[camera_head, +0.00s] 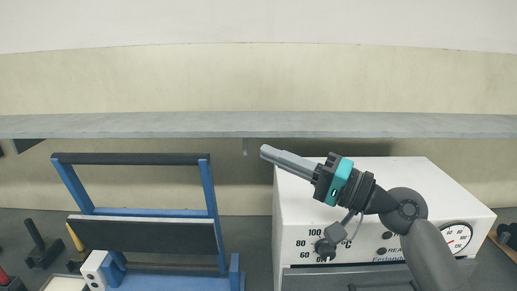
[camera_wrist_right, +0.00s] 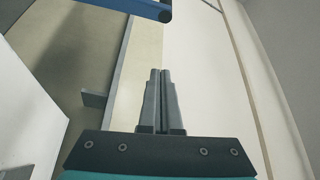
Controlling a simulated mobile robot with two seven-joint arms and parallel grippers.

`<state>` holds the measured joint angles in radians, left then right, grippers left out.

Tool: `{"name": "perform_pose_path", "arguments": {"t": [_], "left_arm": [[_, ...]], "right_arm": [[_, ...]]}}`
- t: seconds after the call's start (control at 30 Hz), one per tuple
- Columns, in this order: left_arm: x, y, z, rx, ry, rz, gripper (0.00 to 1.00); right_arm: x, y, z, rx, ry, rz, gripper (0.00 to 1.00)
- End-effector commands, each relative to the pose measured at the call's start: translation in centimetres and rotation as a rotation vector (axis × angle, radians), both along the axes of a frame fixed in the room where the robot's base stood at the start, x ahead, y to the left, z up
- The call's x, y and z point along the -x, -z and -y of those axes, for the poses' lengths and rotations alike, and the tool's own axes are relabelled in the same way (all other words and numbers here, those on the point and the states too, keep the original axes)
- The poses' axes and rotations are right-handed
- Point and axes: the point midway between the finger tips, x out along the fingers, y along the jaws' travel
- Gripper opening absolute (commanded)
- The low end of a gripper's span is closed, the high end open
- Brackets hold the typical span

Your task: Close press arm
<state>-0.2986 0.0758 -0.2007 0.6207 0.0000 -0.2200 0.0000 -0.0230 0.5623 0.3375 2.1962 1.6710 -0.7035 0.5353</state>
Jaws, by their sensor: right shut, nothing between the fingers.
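The press arm (camera_head: 204,188) is a blue frame with a black bar across its top, standing raised at the left of the head view. A dark padded plate (camera_head: 145,235) sits low between its sides, above the blue press base (camera_head: 180,283). A blue bar end of what looks like the press arm (camera_wrist_right: 145,8) shows at the top of the right wrist view. My right gripper (camera_head: 270,153) points left, to the right of the press arm and apart from it. Its fingers (camera_wrist_right: 161,75) are together and empty. My left gripper is not in view.
A white oven-like box (camera_head: 440,190) with a dial and knobs stands under my right arm. A grey shelf (camera_head: 250,125) runs along the back wall above. A white and dark switch box (camera_head: 95,270) and black tools (camera_head: 40,248) are at the lower left.

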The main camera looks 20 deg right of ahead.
Motion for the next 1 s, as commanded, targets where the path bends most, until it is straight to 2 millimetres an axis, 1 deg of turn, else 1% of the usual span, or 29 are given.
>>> {"name": "perform_pose_path", "arguments": {"t": [0.03,0.17,0.5,0.57,0.6,0.73,1.0], "left_arm": [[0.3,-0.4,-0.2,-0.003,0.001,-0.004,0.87],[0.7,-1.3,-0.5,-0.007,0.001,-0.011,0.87],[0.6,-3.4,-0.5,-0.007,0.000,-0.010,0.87],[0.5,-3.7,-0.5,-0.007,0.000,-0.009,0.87],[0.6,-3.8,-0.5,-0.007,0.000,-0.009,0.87],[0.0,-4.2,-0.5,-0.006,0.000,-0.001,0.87],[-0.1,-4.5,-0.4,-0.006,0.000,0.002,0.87]], "right_arm": [[-0.5,-0.4,-0.4,-0.001,-0.002,0.001,0.00],[-2.0,-1.0,-1.6,-0.003,0.000,0.003,0.00],[-6.5,-2.0,-5.3,-0.003,0.000,0.003,0.00],[-7.1,-2.0,-5.9,-0.001,-0.001,0.002,0.00],[-6.4,-1.5,-6.1,-0.001,-0.001,-0.002,0.00],[-5.2,-1.0,-6.8,0.001,-0.001,-0.001,0.00],[-3.9,-0.3,-7.6,0.000,0.000,0.000,0.00]]}}
